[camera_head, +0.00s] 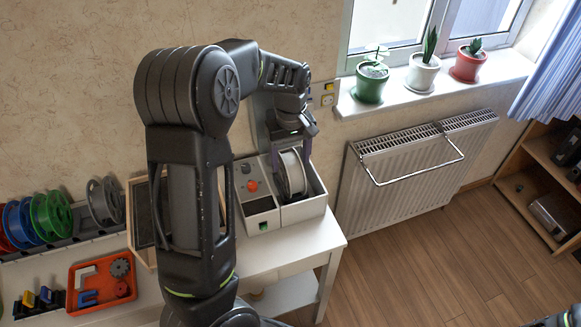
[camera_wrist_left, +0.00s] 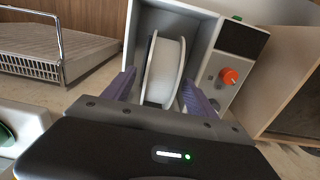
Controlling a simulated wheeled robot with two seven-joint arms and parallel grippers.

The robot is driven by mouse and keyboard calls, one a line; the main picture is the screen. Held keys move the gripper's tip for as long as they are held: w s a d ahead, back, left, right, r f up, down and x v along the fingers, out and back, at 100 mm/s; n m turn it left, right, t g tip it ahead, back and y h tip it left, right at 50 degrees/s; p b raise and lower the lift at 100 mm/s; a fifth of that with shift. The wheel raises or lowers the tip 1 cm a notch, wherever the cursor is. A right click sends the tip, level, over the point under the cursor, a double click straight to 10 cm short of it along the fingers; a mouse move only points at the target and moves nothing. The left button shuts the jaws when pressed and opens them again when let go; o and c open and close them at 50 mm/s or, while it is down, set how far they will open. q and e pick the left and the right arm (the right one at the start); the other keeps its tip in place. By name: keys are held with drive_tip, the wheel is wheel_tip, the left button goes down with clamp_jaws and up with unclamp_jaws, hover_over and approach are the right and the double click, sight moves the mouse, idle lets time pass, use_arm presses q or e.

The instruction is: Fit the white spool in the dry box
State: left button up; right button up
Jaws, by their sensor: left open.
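The dry box (camera_head: 312,209) stands on the right end of the white table, a white box with an open bay and a panel with an orange knob; it also shows in the left wrist view (camera_wrist_left: 206,28). The white spool (camera_head: 292,174) stands upright in the open bay. In the left wrist view the spool (camera_wrist_left: 163,72) sits between my left gripper's (camera_wrist_left: 155,88) purple fingers, with gaps on both sides. My left gripper (camera_head: 290,155) is open, just above the spool. The spool's lower part is hidden inside the bay.
Red, blue, green and grey spools (camera_head: 50,215) stand on a rack at the left. An orange tray (camera_head: 102,281) with small parts lies in front. A radiator (camera_head: 410,165) and a windowsill with potted plants (camera_head: 372,80) are at the right. The floor at the right is clear.

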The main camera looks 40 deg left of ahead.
sight(291, 164)
use_arm(q)
drive_tip(key=shift+r, duration=1.75)
drive_tip(key=shift+f, duration=0.1)
